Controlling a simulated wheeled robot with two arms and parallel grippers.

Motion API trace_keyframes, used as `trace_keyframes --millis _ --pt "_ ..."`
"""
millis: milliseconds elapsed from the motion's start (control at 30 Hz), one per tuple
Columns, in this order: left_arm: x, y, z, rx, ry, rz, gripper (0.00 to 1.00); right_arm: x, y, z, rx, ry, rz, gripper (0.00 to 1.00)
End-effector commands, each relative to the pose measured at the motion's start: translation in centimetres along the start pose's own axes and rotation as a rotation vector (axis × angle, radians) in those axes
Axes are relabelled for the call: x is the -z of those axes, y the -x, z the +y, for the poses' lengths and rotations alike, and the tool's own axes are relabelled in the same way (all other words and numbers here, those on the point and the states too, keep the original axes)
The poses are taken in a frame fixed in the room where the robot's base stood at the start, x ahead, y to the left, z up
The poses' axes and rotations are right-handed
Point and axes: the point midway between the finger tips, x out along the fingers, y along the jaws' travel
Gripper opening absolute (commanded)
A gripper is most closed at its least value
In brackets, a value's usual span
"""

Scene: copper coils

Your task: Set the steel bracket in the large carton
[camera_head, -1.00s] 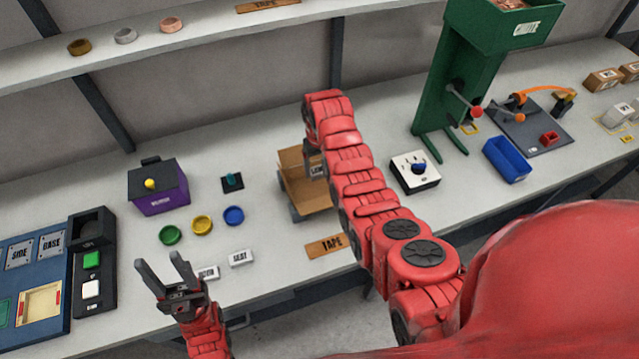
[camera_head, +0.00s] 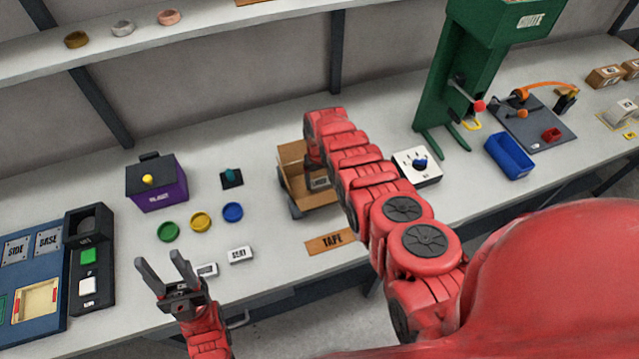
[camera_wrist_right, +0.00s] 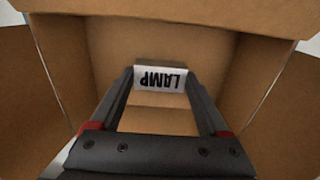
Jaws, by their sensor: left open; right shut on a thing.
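The open brown carton (camera_head: 292,158) stands on the bench in the middle of the head view, partly hidden by my right arm. In the right wrist view its cardboard walls (camera_wrist_right: 62,72) surround my right gripper (camera_wrist_right: 158,80). That gripper is shut on a small grey piece with a white LAMP label (camera_wrist_right: 160,79), held within the carton's opening. I cannot tell whether the piece touches the carton's floor. No part clearly recognisable as a steel bracket shows apart from this piece. My left gripper (camera_head: 163,265) is open and empty near the bench's front edge.
A TAPE plate (camera_head: 330,240) lies in front of the carton. A white switch box (camera_head: 416,166) and a green press (camera_head: 470,75) stand to its right. Several coloured discs, a purple box (camera_head: 158,185) and a white SEAT block (camera_head: 240,254) are to its left.

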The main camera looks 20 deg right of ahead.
Motion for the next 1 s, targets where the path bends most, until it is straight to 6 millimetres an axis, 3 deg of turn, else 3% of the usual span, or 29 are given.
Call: trace_keyframes --millis 367,400,500,767,1000 --pt "-0.1 0.5 0.0 0.0 0.0 0.001 0.5 0.0 -0.5 -0.1 0.0 0.001 0.001 0.24" --pt "-0.1 0.5 0.0 0.0 0.0 0.001 0.5 0.0 -0.5 -0.1 0.0 0.001 0.001 0.81" --pt "0.0 0.3 0.0 0.0 0.0 0.001 0.5 0.0 -0.3 -0.1 0.0 0.001 0.001 0.99" --pt "0.0 0.2 0.0 0.0 0.0 0.001 0.5 0.0 -0.2 -0.1 0.0 0.001 0.0 1.0" --pt "0.5 -2.9 -0.1 0.0 0.0 0.001 0.5 0.0 3.0 -0.1 0.001 0.001 0.001 1.0"
